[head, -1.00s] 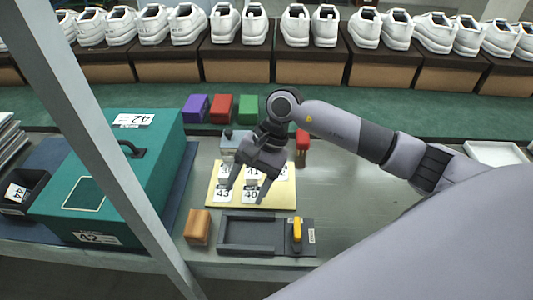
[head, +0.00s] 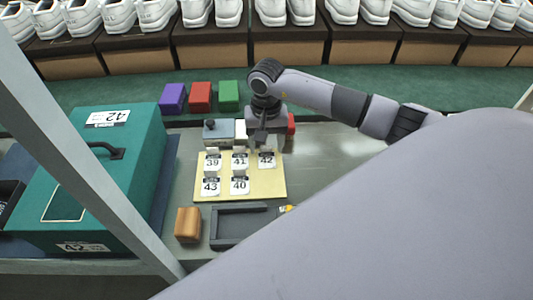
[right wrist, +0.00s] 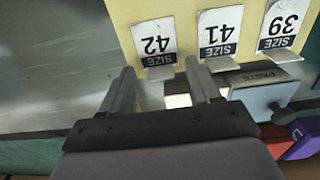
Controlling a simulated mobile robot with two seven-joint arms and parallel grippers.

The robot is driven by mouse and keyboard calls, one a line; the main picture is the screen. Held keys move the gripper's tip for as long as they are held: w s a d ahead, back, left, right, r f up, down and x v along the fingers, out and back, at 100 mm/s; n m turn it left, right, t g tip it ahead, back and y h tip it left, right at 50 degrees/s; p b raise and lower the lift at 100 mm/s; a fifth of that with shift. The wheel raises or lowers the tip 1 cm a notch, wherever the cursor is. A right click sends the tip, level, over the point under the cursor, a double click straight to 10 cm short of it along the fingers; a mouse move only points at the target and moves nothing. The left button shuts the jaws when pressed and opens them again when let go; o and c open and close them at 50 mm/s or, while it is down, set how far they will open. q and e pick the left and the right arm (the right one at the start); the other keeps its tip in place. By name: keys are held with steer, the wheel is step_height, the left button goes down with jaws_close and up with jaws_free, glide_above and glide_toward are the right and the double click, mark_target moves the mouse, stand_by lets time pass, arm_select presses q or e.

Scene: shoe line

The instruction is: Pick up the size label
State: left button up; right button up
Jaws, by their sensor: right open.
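The back row is 39 (head: 212,161), 41 (head: 240,160) and 42 (head: 266,159); the front row is 43 (head: 210,186) and 40 (head: 239,185). My right gripper (head: 268,143) is just behind the 42 label. In the right wrist view, my open right gripper (right wrist: 160,88) has its two fingers on either side of the small tab at the edge of the 42 label (right wrist: 154,42). Contact cannot be told. My left gripper is not in view.
A teal box (head: 105,190) marked 42 stands at the left. A paste container (right wrist: 262,88) is beside the board. A wooden block (head: 187,225) and a dark tray (head: 240,225) lie in front. Purple, red and green blocks (head: 228,96) stand behind, before a row of shoes.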

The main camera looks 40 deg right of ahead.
mark_target(266, 152)
steer(key=c, duration=1.1)
step_height(266, 152, up, 20)
steer(key=o, duration=0.4)
steer(key=c, duration=0.3)
